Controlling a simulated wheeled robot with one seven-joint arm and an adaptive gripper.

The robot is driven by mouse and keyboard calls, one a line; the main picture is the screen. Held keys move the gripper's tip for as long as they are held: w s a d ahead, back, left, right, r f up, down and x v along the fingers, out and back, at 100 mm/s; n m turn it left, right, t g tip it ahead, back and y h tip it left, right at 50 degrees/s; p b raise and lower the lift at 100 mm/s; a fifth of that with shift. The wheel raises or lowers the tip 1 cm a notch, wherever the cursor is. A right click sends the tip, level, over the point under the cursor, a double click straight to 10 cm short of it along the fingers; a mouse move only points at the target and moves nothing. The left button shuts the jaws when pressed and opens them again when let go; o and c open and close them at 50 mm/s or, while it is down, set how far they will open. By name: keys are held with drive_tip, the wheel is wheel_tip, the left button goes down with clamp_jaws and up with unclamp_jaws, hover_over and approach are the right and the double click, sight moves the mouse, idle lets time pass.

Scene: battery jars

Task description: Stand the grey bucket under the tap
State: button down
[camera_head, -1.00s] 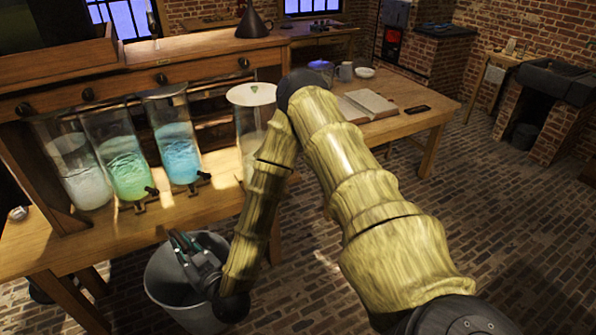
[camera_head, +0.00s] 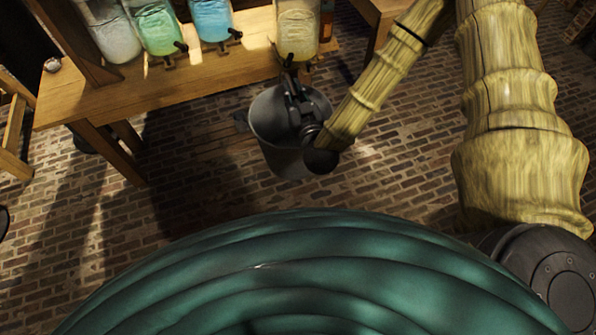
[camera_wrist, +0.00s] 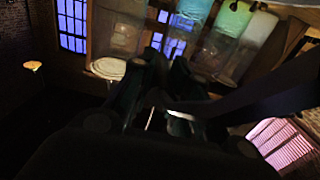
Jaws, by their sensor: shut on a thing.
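The grey bucket (camera_head: 276,152) is upright, or nearly so, in front of the bench edge, below the rightmost jar in the head view. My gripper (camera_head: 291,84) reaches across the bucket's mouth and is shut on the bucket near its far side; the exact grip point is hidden. The rightmost jar (camera_head: 298,30) holds pale yellowish liquid, and its dark tap (camera_head: 289,60) sticks out just above the bucket's far rim in the picture. I cannot tell whether the bucket touches the floor. In the wrist view my dark fingers (camera_wrist: 163,80) point toward the jars; the bucket is not clear there.
The wooden bench (camera_head: 190,85) carries more jars with taps: a blue one (camera_head: 211,18), a green one (camera_head: 158,28) and a whitish one (camera_head: 112,38). A bench leg (camera_head: 112,155) stands left of the bucket. The brick floor (camera_head: 200,195) around is open.

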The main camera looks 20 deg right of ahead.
drive_tip(key=w+d+f+b, duration=0.3)
drive_tip(key=d+f+b, duration=0.1)
drive_tip(key=f+b, duration=1.25)
drive_tip(key=w+d+f+b, duration=0.4)
drive_tip(key=d+f+b, duration=0.1)
drive_tip(key=f+b, duration=1.15)
drive_tip(key=w+d+f+b, duration=0.3)
drive_tip(key=d+f+b, duration=0.1)
drive_tip(key=f+b, duration=1.3)
drive_tip(key=w+a+f+b, duration=0.2)
drive_tip(key=w+b, duration=0.1)
drive_tip(key=w, duration=0.4)
drive_tip(key=w+a+f+b, duration=0.2)
drive_tip(key=w+f+b, duration=0.1)
drive_tip(key=w, duration=0.5)
drive_tip(key=shift+w+f+y+b, duration=0.15)
drive_tip(key=shift+f+y+b, duration=0.15)
drive_tip(key=shift+b, duration=0.4)
drive_tip(key=shift+f, duration=0.1)
drive_tip(key=c, duration=1.4)
unclamp_jaws()
drive_tip(key=shift+f, duration=0.1)
drive_tip(key=shift+o, duration=0.2)
drive_tip(key=s+p, duration=0.4)
drive_tip(key=s, duration=0.8)
drive_tip(key=shift+d, duration=0.2)
